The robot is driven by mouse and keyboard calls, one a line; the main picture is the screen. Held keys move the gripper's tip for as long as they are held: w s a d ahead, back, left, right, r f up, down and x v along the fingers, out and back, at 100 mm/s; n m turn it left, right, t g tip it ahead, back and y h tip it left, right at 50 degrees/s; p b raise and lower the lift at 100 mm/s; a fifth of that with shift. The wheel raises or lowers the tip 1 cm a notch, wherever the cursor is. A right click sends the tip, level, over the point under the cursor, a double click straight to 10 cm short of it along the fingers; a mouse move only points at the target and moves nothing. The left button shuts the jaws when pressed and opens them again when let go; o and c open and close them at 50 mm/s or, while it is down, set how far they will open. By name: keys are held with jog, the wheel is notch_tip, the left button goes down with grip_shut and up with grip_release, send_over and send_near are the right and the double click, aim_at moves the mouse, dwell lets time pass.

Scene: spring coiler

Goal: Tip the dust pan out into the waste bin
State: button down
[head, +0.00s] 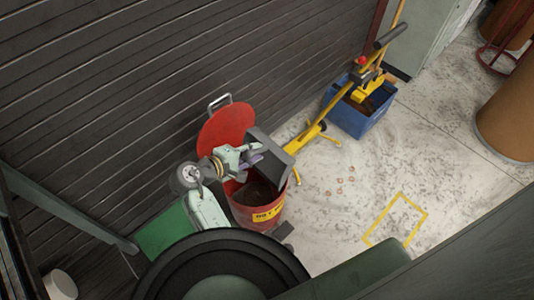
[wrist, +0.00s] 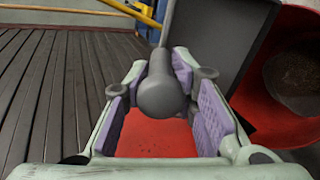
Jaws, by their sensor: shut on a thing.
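The dust pan (head: 268,152) is dark grey and hangs over the mouth of the red waste bin (head: 258,212), looking tilted in the head view. My gripper (head: 245,158) is shut on its handle, whose rounded end (wrist: 165,92) sits between the purple pads in the wrist view. The pan's grey body (wrist: 222,40) reaches away beyond the fingers. I cannot tell what lies in the pan. The bin has a yellow label, and its round red lid (head: 226,124) stands open against the wall side. Dark contents (wrist: 300,78) show inside the bin.
A blue box (head: 357,120) and a yellow-framed tool (head: 316,132) stand behind and to the right. Small reddish bits (head: 340,182) lie on the floor near a yellow outlined square (head: 396,220). A dark ribbed wall (head: 110,90) runs along the left; floor at right is mostly clear.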

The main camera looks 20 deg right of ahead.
jog(key=shift+r, duration=0.1)
notch_tip(320, 180, up, 10)
jog(key=p, duration=1.1)
dwell(0.5)
